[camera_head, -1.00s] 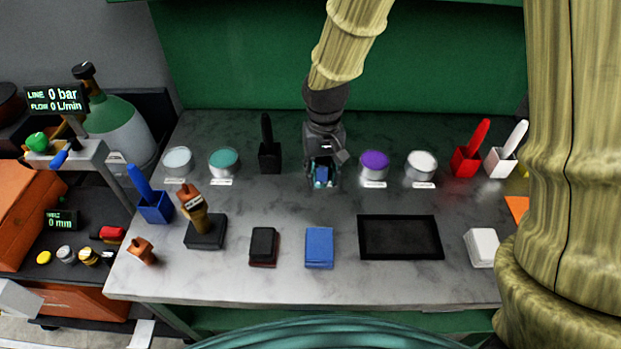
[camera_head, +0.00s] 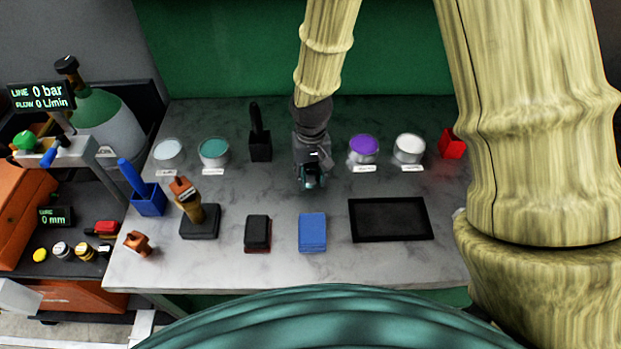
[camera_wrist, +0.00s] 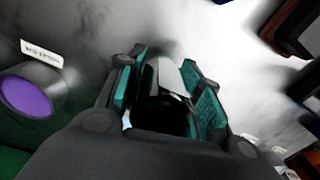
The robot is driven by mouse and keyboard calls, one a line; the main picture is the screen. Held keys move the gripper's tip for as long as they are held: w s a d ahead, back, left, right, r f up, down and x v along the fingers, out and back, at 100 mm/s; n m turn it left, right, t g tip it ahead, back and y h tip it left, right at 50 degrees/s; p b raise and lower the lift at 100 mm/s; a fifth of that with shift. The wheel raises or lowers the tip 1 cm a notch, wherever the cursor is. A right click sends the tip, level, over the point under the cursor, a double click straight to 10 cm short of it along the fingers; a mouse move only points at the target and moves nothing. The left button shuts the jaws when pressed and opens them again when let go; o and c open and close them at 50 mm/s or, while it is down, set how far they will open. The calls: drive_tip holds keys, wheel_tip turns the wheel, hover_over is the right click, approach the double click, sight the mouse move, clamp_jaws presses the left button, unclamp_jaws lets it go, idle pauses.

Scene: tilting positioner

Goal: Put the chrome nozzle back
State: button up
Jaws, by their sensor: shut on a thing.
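My gripper (camera_head: 313,182) hangs above the middle of the grey bench, between the purple can and the blue box. In the wrist view its teal-padded fingers (camera_wrist: 165,88) are closed around a shiny thing with dark and white reflections, which looks like the chrome nozzle (camera_wrist: 172,80). Most of it is hidden by the gripper, and its lower end cannot be made out. On the low side shelf at left stand several small round pieces, among them a yellow one (camera_head: 39,255), a silver one (camera_head: 61,250) and a brass one (camera_head: 82,251).
The bench holds a purple can (camera_head: 364,146), white can (camera_head: 409,148), teal can (camera_head: 214,151), black holder (camera_head: 260,150), blue box (camera_head: 312,232), black tray (camera_head: 390,238) and tool stand (camera_head: 200,231). A display (camera_head: 55,216) reads 0 mm. My column blocks the right side.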

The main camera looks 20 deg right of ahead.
sight(310, 181)
drive_tip(key=shift+w+f, duration=0.2)
drive_tip(key=shift+f, duration=0.75)
drive_tip(key=shift+s+f, duration=0.15)
drive_tip(key=shift+f, duration=0.2)
drive_tip(key=shift+f, duration=0.25)
drive_tip(key=o, duration=1)
drive_tip(key=shift+r, duration=0.1)
drive_tip(key=shift+r+b, duration=1.4)
drive_tip(key=shift+r, duration=4.7)
